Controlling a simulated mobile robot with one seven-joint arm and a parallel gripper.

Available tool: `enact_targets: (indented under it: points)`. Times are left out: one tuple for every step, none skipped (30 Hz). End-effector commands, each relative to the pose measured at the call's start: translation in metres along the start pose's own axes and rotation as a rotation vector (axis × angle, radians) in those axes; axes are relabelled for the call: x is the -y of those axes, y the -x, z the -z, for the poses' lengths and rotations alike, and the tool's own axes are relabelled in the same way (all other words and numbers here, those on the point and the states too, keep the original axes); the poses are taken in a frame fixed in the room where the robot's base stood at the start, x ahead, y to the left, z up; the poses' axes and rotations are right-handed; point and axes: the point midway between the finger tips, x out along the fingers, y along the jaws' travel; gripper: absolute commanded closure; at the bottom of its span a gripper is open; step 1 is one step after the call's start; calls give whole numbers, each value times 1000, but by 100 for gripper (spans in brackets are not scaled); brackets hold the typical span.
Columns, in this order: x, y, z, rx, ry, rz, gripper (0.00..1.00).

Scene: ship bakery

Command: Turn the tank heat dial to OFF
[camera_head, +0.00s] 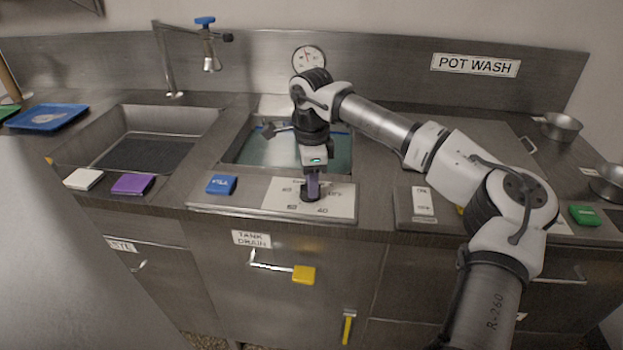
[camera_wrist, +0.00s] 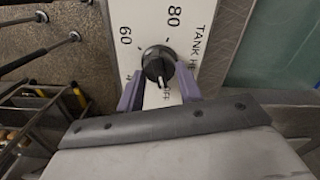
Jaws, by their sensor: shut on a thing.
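The tank heat dial (camera_wrist: 158,62) is a round black knob on a white plate (camera_wrist: 128,22) printed with 60, 80 and "TANK HE…". In the wrist view its white pointer mark faces down the picture, close to partly hidden lettering that looks like OFF. My gripper (camera_wrist: 159,87) has its purple fingers on either side of the knob and is shut on it. In the head view my gripper (camera_head: 312,186) points straight down onto the dial plate (camera_head: 342,196) at the counter's front edge. The fingers hide most of the knob there.
Blue (camera_head: 221,185), purple (camera_head: 132,184) and white (camera_head: 84,179) blocks lie along the front edge to the left. A water-filled basin (camera_head: 255,152) lies behind the dial. The yellow-handled tank drain lever (camera_head: 303,274) is below. A white switch plate (camera_head: 424,201) is to the right.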

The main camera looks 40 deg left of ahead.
Motion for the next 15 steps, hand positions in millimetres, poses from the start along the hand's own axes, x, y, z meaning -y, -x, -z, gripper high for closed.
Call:
enact_targets:
  points:
    - [0, 0, -1, 0, 2, 1, 87]
    - [0, 0, -1, 0, 2, 1, 87]
    - [0, 0, -1, 0, 2, 1, 87]
    - [0, 0, -1, 0, 2, 1, 87]
    - [0, 0, -1, 0, 2, 1, 87]
    - [0, 0, -1, 0, 2, 1, 87]
    - [0, 0, -1, 0, 2, 1, 61]
    - [0, 0, 0, 0, 2, 1, 57]
    - [0, 0, 0, 0, 1, 1, 52]
    - [0, 0, 0, -1, 1, 1, 48]
    - [0, 0, 0, -1, 1, 1, 44]
    - [0, 0, 0, -1, 1, 1, 44]
    - [0, 0, 0, -1, 1, 1, 44]
    - [0, 0, 0, -1, 0, 1, 44]
    - [0, 0, 0, -1, 0, 1, 44]
